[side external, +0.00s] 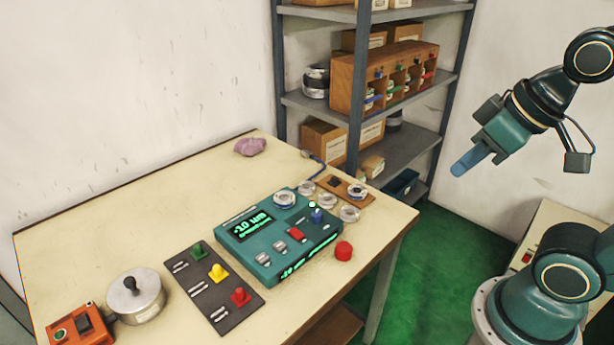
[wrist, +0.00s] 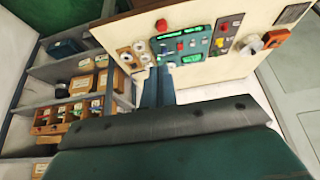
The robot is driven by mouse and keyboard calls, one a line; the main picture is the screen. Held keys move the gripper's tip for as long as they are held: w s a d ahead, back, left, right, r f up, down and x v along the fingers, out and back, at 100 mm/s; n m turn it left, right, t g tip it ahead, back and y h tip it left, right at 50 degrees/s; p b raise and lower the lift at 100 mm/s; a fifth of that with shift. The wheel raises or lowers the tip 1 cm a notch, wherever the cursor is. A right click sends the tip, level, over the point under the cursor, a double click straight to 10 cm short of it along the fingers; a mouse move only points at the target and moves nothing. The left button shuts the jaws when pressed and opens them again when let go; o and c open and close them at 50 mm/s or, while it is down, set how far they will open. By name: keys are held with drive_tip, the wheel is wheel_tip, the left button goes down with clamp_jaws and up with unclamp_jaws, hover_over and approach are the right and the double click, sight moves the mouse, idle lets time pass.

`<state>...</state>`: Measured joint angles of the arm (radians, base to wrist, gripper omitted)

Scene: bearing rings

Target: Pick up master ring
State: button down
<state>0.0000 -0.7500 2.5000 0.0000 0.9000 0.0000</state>
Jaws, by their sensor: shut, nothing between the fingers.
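Several small metallic rings lie at the right end of the table. One ring (side external: 357,191) sits on a small brown wooden board (side external: 335,182) and may be the master ring; I cannot read a label. Another ring (side external: 284,198) sits on top of the teal gauge box (side external: 262,252), whose display reads about -10. Further rings (side external: 349,214) lie beside the box. My gripper (side external: 463,168) is up in the air right of the table, well apart from the rings. In the wrist view its blue fingers (wrist: 158,86) are together and empty, and the rings are small and unclear beyond them.
A dark panel with green, yellow and red knobs (side external: 215,290), a lidded metal pot (side external: 136,296) and an orange box (side external: 80,327) stand on the table. A red button (side external: 344,251) and purple cloth (side external: 250,146) lie there too. A loaded shelf (side external: 410,150) stands behind.

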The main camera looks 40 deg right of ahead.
drive_tip(key=c, duration=0.5)
unclamp_jaws()
drive_tip(key=w+r+n+g+y, duration=0.2)
drive_tip(key=w+n, duration=0.6)
drive_tip(key=w, duration=1.6)
drive_tip(key=w+d+f+n+g+y, duration=0.15)
drive_tip(key=w+f+n, duration=0.35)
drive_tip(key=w, duration=0.5)
drive_tip(key=n+g+y, duration=0.1)
drive_tip(key=n, duration=0.2)
hover_over(291, 201)
drive_tip(key=w+d, duration=0.2)
drive_tip(key=d, duration=0.1)
drive_tip(key=shift+a+f, duration=0.15)
drive_tip(key=shift+f, duration=10.1)
